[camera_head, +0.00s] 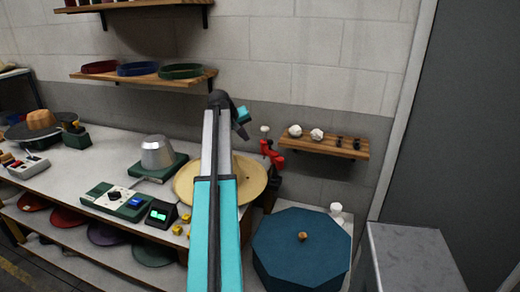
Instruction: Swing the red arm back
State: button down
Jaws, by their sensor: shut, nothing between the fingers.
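The red arm (272,154) is a small red piece standing behind the right edge of a round tan disc (253,178). A pale knob (265,129) shows just above it. Dark parts sit below the red piece, and its lower end is partly hidden. My gripper (243,117) is at the end of my raised arm, up and to the left of the red arm, with a visible gap between them. It is small in the picture; it is shut and empty. My arm covers the middle of the tan disc.
A wooden shelf (325,145) with white and dark small items is on the wall right of the red arm. A blue octagonal box (302,245) stands at front right. A grey metal hat form (157,153) and green control box (118,200) are on the bench at left.

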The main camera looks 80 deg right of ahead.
jog(key=shift+w+f, duration=0.1)
dwell(0.4)
jog(key=p, duration=0.3)
send_near(264, 150)
notch_tip(264, 150, down, 3)
jog(key=w, duration=0.3)
jog(key=shift+s+d+f+p, duration=0.25)
jog(key=shift+s+d+p, duration=0.2)
jog(key=shift+s+d, duration=0.35)
jog(key=shift+s+d+f+p, duration=0.2)
jog(key=shift+s+d+p, duration=0.2)
jog(key=shift+s+d, duration=0.4)
jog(key=shift+s+a, duration=0.15)
